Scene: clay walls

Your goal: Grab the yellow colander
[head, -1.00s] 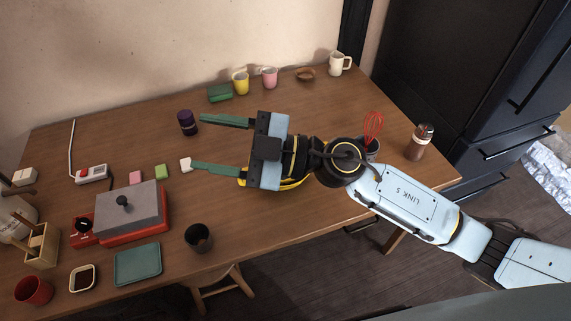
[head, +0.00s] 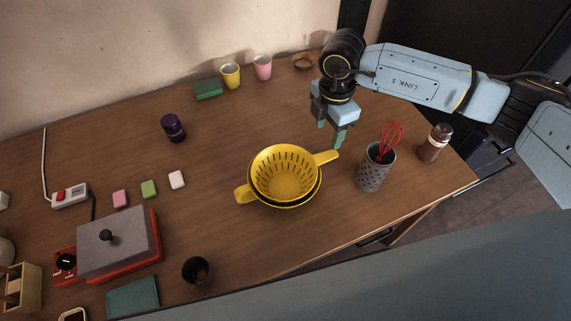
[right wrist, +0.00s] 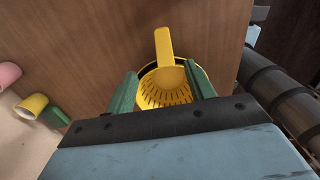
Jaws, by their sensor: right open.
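The yellow colander (head: 285,178) stands upright on the table, with one handle towards the back right and one towards the front left. A dark, yellow-edged rim shows around it underneath; I cannot tell whether that is a separate bowl. My right gripper (head: 331,138) is open and empty, its green fingers pointing down above the table behind the back-right handle. In the right wrist view the colander (right wrist: 163,98) appears beyond and between the open fingers (right wrist: 160,82), with one handle upward in the picture. My left gripper is not in view.
A grey perforated cup (head: 374,172) holding a red whisk (head: 390,140) stands close right of the colander. A brown bottle (head: 435,144) is farther right. The table behind the colander is clear.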

